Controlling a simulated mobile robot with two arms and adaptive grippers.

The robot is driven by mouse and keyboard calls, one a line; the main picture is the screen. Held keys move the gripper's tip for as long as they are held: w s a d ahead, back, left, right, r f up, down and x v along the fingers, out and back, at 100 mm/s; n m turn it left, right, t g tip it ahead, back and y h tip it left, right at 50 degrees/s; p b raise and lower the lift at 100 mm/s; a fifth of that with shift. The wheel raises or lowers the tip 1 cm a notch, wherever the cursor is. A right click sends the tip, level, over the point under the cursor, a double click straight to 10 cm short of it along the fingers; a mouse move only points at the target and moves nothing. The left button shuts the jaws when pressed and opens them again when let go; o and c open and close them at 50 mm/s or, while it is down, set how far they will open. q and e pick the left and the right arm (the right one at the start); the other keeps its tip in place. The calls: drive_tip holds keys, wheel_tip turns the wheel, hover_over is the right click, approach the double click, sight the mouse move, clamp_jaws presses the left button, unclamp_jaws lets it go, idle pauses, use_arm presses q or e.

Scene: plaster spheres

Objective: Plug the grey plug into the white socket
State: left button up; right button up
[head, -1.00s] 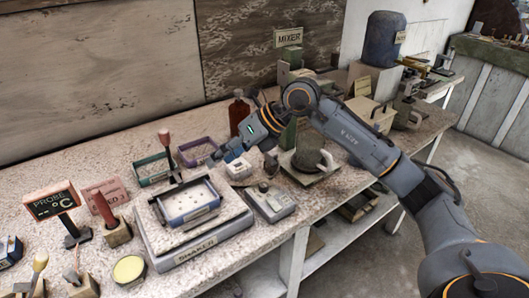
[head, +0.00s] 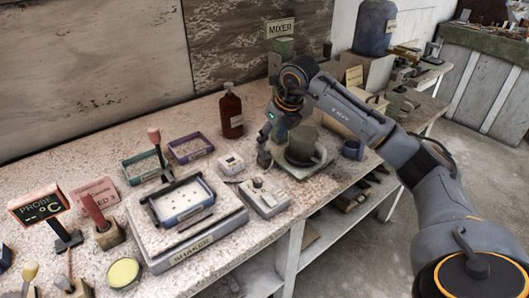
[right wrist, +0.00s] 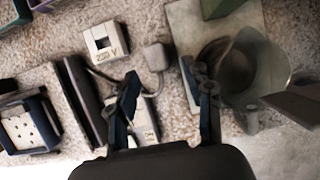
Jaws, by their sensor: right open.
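The white socket (head: 231,163) is a small block on the bench; the right wrist view shows it (right wrist: 104,42) with a dark square opening and a printed label. The grey plug (right wrist: 156,56) is a small rounded block with a dark cable, lying to the right of the socket in the right wrist view. In the head view I cannot make it out beside my fingers. My right gripper (right wrist: 169,88) is open and points down over the bench; the plug lies just beyond its fingertips, between their lines, not held. The right gripper also shows in the head view (head: 265,157). My left gripper is out of view.
A grey device with a knob (head: 265,197) sits in front of the socket. The mixer with its glass vessel (head: 303,146) stands close right of my gripper. The shaker (head: 190,232) with its tray is to the left. A brown bottle (head: 231,112) stands behind.

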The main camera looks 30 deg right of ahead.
sight(266, 147)
drive_tip(key=x, duration=0.5)
drive_tip(key=shift+a+p, duration=0.2)
drive_tip(key=shift+p, duration=0.15)
clamp_jaws()
